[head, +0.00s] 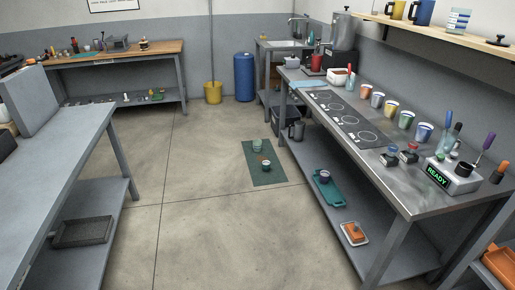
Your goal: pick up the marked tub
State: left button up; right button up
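Another small container (324,176) sits at the teal tray on the lower shelf. I cannot tell which tub is marked. Neither of my grippers is in view.
The right counter (408,178) also holds dark cooktops (346,119) and a device reading READY (453,179). A grey table (55,165) stands at left. The floor mat (263,178) lies between them, with clear floor (215,225) in front.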

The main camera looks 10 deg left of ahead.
aim_at(257, 146)
jog(key=i+j+u, duration=0.25)
jog(key=i, duration=0.35)
jog(key=i+j, duration=0.1)
jog(key=i, duration=0.85)
jog(key=i+j, duration=0.1)
jog(key=i, duration=0.9)
